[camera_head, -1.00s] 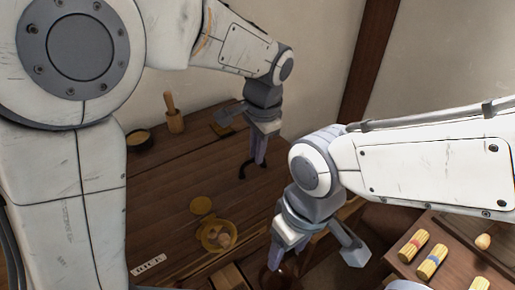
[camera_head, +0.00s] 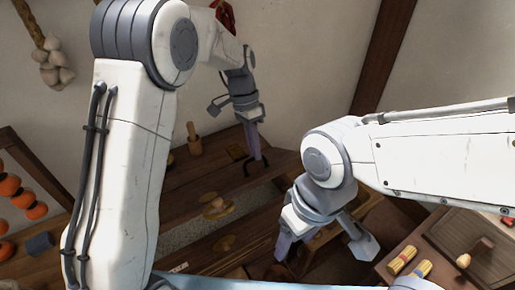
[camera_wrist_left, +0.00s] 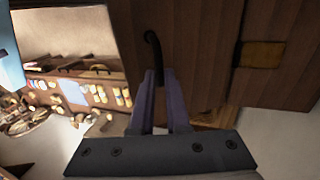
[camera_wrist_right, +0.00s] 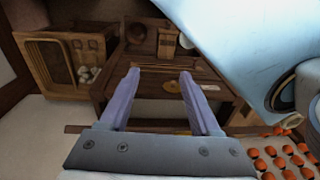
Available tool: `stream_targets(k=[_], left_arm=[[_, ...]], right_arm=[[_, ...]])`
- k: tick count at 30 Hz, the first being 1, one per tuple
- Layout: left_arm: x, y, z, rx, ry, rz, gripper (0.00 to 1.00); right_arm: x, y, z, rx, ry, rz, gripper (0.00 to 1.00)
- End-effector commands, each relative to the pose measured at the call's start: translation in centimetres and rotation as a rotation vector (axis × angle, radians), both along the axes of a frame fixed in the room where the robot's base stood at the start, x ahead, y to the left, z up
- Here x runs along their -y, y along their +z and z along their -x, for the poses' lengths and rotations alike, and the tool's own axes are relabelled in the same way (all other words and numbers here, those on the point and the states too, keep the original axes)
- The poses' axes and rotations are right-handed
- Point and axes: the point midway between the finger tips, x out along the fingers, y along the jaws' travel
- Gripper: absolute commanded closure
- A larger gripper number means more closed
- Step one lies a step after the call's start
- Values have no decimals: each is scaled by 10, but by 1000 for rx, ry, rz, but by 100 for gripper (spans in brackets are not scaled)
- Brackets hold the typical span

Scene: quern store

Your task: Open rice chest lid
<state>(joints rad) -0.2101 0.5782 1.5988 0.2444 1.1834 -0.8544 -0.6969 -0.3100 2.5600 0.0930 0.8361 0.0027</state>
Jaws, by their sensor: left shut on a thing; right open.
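The rice chest lid (camera_head: 185,175) is a dark plank panel with a black loop handle (camera_head: 257,165). In the head view it looks tilted up, with a pale speckled gap (camera_head: 190,235) showing between it and the front planks. My left gripper (camera_head: 252,160) is shut on the handle, which also shows between its fingers in the left wrist view (camera_wrist_left: 152,50). My right gripper (camera_head: 322,240) is open and empty, to the right of the chest. In the right wrist view its fingers (camera_wrist_right: 160,74) are spread with nothing between them.
A wooden pestle-like piece (camera_head: 194,140) stands behind the lid. Small yellowish dishes (camera_head: 215,207) lie by the gap. At right, a tray (camera_head: 440,240) holds bundled sticks (camera_head: 402,260). Orange fruit (camera_head: 35,210) hangs or sits at left.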

Motion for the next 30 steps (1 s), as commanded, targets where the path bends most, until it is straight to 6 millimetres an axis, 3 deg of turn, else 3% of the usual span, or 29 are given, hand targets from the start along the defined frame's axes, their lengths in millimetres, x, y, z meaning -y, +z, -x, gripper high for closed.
stream_targets(k=[16,17,21,26,30], left_arm=[[-5,2,-8,15,3,-6,100],[-5,1,-8,15,3,-7,100],[-5,1,-8,14,3,-8,100],[-6,1,-8,14,4,-8,100],[-6,1,-8,13,3,-8,100]], right_arm=[[0,3,0,0,0,0,36],[0,3,0,0,0,0,44],[-2,1,1,-33,-26,0,97],[-13,-8,9,-204,-155,-1,100],[-31,-18,15,-449,-344,-11,100]])
